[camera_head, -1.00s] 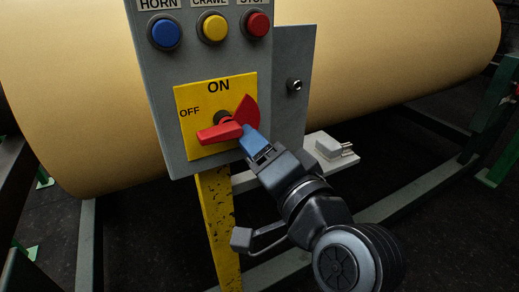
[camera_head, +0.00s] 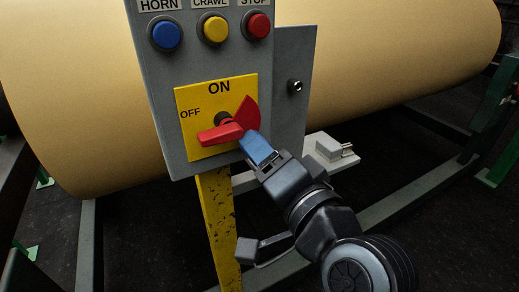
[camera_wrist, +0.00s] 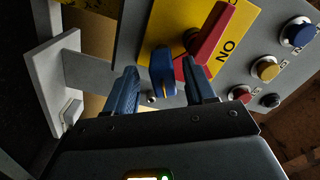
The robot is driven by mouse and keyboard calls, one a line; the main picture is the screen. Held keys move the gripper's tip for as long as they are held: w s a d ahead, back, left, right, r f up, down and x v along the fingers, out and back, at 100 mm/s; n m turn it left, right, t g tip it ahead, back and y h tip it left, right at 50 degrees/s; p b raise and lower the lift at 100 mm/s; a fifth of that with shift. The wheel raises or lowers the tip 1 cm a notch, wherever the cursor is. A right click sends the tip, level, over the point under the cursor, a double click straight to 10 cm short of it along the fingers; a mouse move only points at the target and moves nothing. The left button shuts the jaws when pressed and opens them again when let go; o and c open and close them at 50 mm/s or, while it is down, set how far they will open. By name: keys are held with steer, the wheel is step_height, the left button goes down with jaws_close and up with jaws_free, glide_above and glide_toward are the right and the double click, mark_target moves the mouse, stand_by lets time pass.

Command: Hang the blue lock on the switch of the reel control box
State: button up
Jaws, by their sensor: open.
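The red switch handle (camera_head: 221,133) sits on a yellow ON/OFF plate (camera_head: 191,107) on the grey reel control box (camera_head: 161,78); its grip end points toward the lower left. In the wrist view, the blue lock (camera_wrist: 162,72) is seen narrow, beside the red handle (camera_wrist: 211,42), just ahead of the fingers. It appears to hang at the switch; its shackle is not clear. My gripper (camera_wrist: 161,90) is open, its two blue ribbed fingers apart on either side below the lock. In the head view, my gripper (camera_head: 258,150) is just below right of the switch, and the lock cannot be told from the blue fingers.
Blue, yellow and red buttons (camera_head: 214,29) line the box above the switch. A pale shelf (camera_head: 349,161) bearing a grey block (camera_head: 328,147) juts out at the right. A large tan roll (camera_head: 400,60) lies behind. A yellow post (camera_head: 219,225) stands below the box.

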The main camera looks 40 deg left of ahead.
steer(key=shift+o, duration=0.3)
steer(key=shift+s+d+r, duration=0.25)
steer(key=shift+s+d, duration=0.05)
steer(key=shift+d, duration=0.2)
steer(key=shift+s+d+r, duration=0.2)
steer(key=shift+s+d, duration=0.1)
steer(key=shift+d, duration=0.15)
steer(key=shift+f+v, duration=0.15)
steer(key=shift+v, duration=0.75)
steer(key=shift+f+v, duration=0.1)
steer(key=shift+v, duration=0.75)
steer(key=shift+w, duration=0.1)
steer(key=s+d+f+m+t+h, duration=0.1)
steer(key=s+d+f+t+h, duration=0.15)
steer(key=d+f, duration=0.45)
steer(key=s+d+f+m+t+h, duration=0.15)
steer(key=d+f+h, duration=0.25)
steer(key=d, duration=0.6)
steer(key=s+d+f+m+t+h, duration=0.2)
steer(key=d+f+t+h, duration=0.1)
steer(key=d+f, duration=0.4)
steer(key=s+d+r+n+h, duration=0.1)
steer(key=s+d+h, duration=0.2)
steer(key=s+d, duration=0.5)
steer(key=s+d+r+n+t+h, duration=0.1)
steer(key=s+d+h, duration=0.3)
steer(key=s+d, duration=0.4)
steer(key=s+r+n, duration=0.1)
steer(key=s, duration=0.4)
steer(key=shift+r, duration=0.35)
